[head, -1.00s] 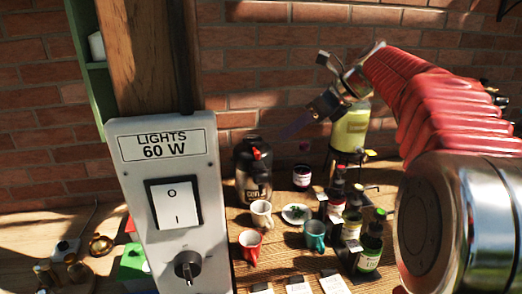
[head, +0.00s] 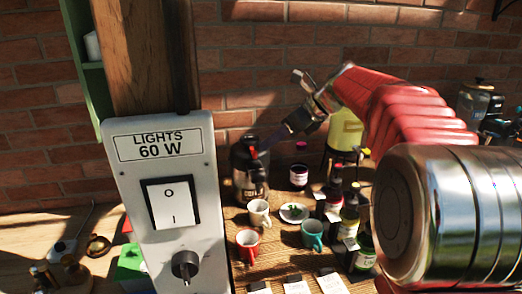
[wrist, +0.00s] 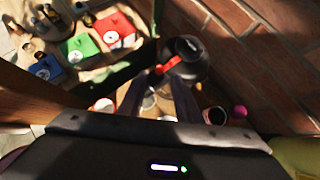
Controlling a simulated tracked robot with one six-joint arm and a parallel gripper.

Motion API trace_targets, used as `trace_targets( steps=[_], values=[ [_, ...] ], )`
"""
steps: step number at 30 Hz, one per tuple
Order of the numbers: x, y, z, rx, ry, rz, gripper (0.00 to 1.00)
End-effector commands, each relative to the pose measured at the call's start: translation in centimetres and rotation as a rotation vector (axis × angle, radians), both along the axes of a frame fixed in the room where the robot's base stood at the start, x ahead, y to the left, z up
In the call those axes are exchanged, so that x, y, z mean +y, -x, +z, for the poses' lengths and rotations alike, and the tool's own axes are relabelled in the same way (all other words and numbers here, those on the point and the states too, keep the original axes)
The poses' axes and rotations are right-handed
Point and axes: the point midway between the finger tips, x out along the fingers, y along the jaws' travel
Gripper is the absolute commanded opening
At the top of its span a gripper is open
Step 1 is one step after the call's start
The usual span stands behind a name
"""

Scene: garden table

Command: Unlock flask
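The flask (head: 249,178) is a dark upright vessel with a red piece (head: 253,152) at its top, standing on the wooden table near the brick wall. In the wrist view its round black lid (wrist: 187,58) shows from above, with the red lever (wrist: 168,65) sticking out of it. My gripper (head: 272,146) reaches in from the right, close to the flask's top in the head view. In the wrist view my gripper's (wrist: 155,84) two dark fingers stand apart with nothing between them, just short of the red lever. I cannot tell whether they touch it.
A grey lights panel (head: 185,246) and a wooden post (head: 145,55) stand left of the flask. A white cup (head: 259,212), red cup (head: 248,244), teal cup (head: 312,235) and saucer (head: 294,212) sit before it. Several bottles (head: 350,228) stand right, below my arm.

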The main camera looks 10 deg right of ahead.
Motion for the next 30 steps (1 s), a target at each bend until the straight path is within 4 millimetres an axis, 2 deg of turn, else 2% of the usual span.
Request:
trace_targets(
  steps=[6,13,25,30],
  values=[
    [1.8,-1.7,-2.5,0.002,-0.002,0.002,0.31],
    [3.1,-3.1,-4.4,0.000,0.000,0.001,0.31],
    [3.4,-3.4,-4.8,-0.001,0.001,0.000,0.31],
    [3.3,-3.4,-4.8,-0.001,0.001,0.000,0.19]
  ],
)
